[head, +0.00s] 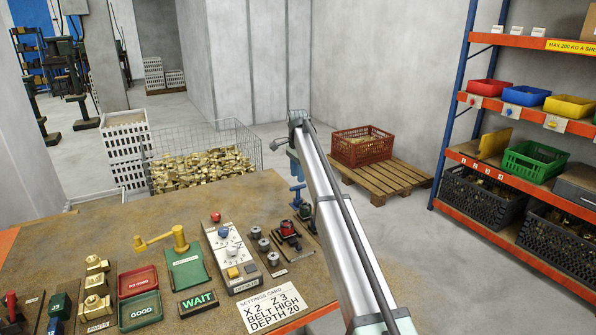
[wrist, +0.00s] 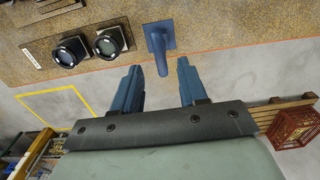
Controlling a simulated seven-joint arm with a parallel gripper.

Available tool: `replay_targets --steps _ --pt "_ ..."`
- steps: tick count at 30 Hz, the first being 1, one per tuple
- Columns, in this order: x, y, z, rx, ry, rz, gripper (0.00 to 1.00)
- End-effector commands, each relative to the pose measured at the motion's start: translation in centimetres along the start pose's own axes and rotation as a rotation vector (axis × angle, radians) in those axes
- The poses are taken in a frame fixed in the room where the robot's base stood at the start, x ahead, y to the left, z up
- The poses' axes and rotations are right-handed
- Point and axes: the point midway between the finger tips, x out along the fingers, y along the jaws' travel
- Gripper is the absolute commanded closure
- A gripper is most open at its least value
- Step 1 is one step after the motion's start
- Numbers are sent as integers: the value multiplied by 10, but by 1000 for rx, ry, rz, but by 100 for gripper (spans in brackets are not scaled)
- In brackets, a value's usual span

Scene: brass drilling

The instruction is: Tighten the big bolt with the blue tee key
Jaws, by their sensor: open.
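The blue tee key (head: 298,194) stands near the far right edge of the brown bench. In the wrist view the key (wrist: 157,42) shows as a blue post on a square blue base, just beyond my fingertips and between their lines. My gripper (wrist: 160,67) is open and empty, with blue fingers apart on either side. In the head view my gripper (head: 294,168) is small and partly hidden by my arm, close above the key. I cannot pick out the big bolt for sure; a red and black fixture (head: 287,230) sits near the key, partly behind my arm.
Dark round knobs (head: 264,245), a dial panel (head: 232,256) and a settings card (head: 274,303) lie left of my arm. A yellow crank (head: 163,239) and trays stand farther left. Beyond the bench are a wire bin (head: 245,138), a pallet (head: 385,188) and shelving (head: 530,180).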

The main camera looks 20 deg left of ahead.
Motion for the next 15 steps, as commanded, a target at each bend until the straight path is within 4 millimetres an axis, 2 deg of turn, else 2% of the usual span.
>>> replay_targets --steps 15 --pt "56 0 0 -1 0 -1 57"
